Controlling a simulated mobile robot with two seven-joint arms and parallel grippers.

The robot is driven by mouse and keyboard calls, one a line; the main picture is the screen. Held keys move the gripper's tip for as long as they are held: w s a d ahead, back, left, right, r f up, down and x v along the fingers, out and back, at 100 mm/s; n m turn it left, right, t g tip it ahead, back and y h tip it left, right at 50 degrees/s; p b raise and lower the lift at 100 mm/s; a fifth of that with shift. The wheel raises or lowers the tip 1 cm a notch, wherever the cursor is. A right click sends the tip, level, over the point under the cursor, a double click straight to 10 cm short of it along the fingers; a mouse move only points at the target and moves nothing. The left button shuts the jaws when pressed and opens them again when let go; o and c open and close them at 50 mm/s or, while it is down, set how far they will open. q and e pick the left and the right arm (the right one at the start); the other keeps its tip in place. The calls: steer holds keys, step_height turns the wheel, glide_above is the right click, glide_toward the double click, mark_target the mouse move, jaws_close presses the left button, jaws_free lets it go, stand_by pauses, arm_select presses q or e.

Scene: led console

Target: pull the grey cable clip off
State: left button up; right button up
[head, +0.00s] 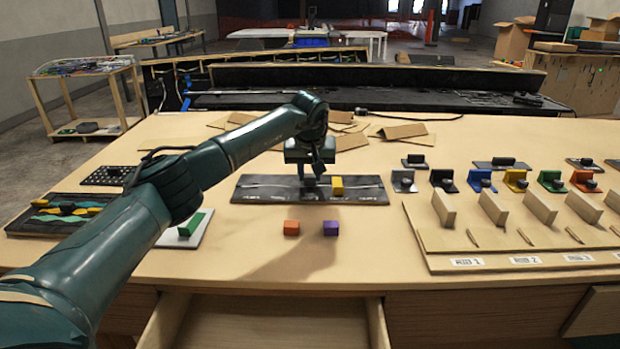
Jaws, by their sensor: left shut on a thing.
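The grey cable clip (309,183) is a small dark grey block on a black board (262,188) in the middle of the table. A thin pale cable runs along the board. My left gripper (310,173) points down from above and is shut on the grey clip, its fingers partly hiding it. I cannot tell whether the clip still touches the board. A yellow clip (336,185) sits on the board just to the right. My right gripper is out of view.
A drawer (262,325) is open below the front edge.

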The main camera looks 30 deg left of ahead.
mark_target(310, 176)
arm_select(q)
step_height(310, 176, up, 13)
steer(key=p, duration=0.5)
stand_by(0.5)
